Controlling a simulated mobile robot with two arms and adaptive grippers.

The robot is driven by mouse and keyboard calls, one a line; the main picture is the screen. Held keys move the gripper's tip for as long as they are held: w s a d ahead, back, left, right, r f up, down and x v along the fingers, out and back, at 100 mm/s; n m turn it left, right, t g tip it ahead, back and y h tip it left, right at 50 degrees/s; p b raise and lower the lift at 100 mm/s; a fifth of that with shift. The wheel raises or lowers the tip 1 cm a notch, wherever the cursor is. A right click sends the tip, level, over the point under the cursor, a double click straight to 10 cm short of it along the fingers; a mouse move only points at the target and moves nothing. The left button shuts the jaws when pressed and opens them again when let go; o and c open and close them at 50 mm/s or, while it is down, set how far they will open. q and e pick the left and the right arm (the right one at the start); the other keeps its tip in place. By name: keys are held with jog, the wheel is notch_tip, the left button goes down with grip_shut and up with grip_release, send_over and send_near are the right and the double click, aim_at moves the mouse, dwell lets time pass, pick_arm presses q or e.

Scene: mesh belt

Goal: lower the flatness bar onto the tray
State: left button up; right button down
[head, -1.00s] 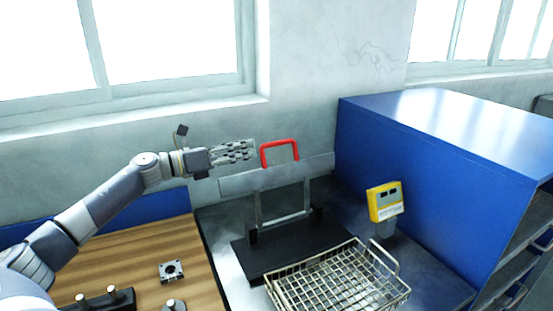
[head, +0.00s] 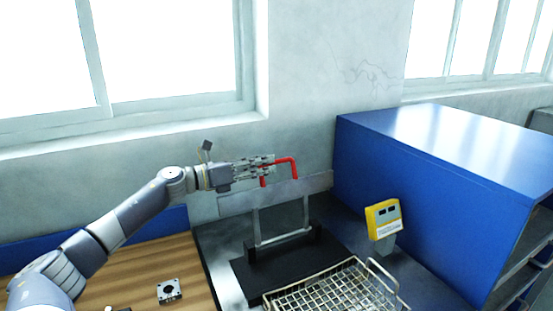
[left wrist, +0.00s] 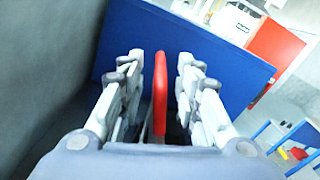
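The flatness bar (head: 308,187) is a long grey bar with a red handle (head: 288,161), raised on an upright frame above a black base. My left gripper (head: 270,168) reaches in from the left at the handle's height and overlaps its left part. In the left wrist view, the red handle (left wrist: 160,95) stands between the two spread fingers of my left gripper (left wrist: 160,75), with gaps on both sides. The tray (head: 330,287) is a wire mesh basket in front of the stand, cut off by the lower edge. My right gripper is not in view.
A yellow gauge box (head: 383,219) on a post stands right of the tray. A large blue cabinet (head: 440,190) closes off the right side. A wooden worktop (head: 140,275) with a square metal part (head: 169,291) lies at left, under my arm.

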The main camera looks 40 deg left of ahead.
aim_at(290, 159)
pick_arm(q)
jog(key=p+x, duration=0.1)
jog(key=x, duration=0.2)
jog(key=shift+r, duration=0.15)
jog(key=shift+p+x, duration=0.4)
jog(key=shift+x, duration=0.4)
jog(key=shift+c, duration=0.5)
grip_shut()
